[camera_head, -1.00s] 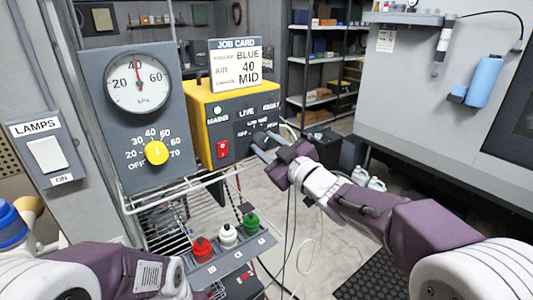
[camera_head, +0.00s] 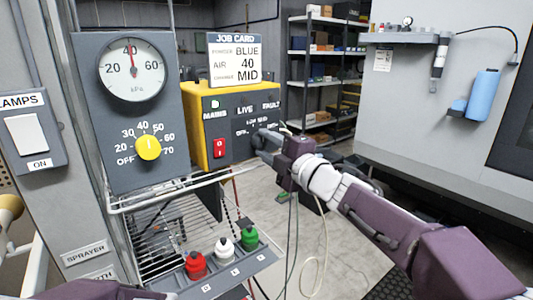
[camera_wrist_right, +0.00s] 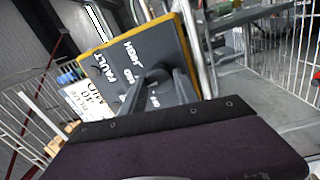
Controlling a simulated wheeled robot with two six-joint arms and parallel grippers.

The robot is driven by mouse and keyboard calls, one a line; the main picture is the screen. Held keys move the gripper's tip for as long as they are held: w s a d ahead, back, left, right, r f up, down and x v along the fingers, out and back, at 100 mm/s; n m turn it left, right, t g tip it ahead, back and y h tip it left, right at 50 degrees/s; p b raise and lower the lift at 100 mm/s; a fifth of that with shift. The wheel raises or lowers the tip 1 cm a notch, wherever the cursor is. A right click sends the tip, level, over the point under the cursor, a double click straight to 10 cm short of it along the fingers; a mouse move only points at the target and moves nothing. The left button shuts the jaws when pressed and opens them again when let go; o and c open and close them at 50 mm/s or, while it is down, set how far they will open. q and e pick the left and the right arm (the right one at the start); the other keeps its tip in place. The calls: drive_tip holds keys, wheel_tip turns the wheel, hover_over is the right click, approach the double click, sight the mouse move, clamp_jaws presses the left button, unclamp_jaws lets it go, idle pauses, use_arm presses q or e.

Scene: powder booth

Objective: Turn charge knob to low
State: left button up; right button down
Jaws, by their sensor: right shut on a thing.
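The yellow powder unit (camera_head: 203,128) has a dark front panel with MAINS, LIVE and FAULT labels and a red switch (camera_head: 219,147). The dark charge knob (camera_wrist_right: 158,76) sits on this panel, among MID and HIGH labels in the right wrist view. My right gripper (camera_head: 262,142) reaches the panel from the right and is shut on the knob. The fingers hide most of the knob in the head view, so its pointer setting cannot be read. My left gripper is out of view; only a bit of my left arm shows at the bottom left.
A job card (camera_head: 235,60) on the unit reads BLUE, AIR 40, MID. A gauge panel (camera_head: 112,105) with a yellow knob (camera_head: 148,148) stands at left. Red, white and green bottles (camera_head: 227,249) stand in a holder below. Hoses hang beneath my right gripper.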

drive_tip(key=shift+n+b, duration=0.75)
drive_tip(key=shift+n, duration=1.25)
drive_tip(key=c, duration=0.9)
unclamp_jaws()
drive_tip(key=b+v, duration=0.1)
drive_tip(key=v, duration=0.8)
drive_tip(key=shift+w+d+f, duration=0.1)
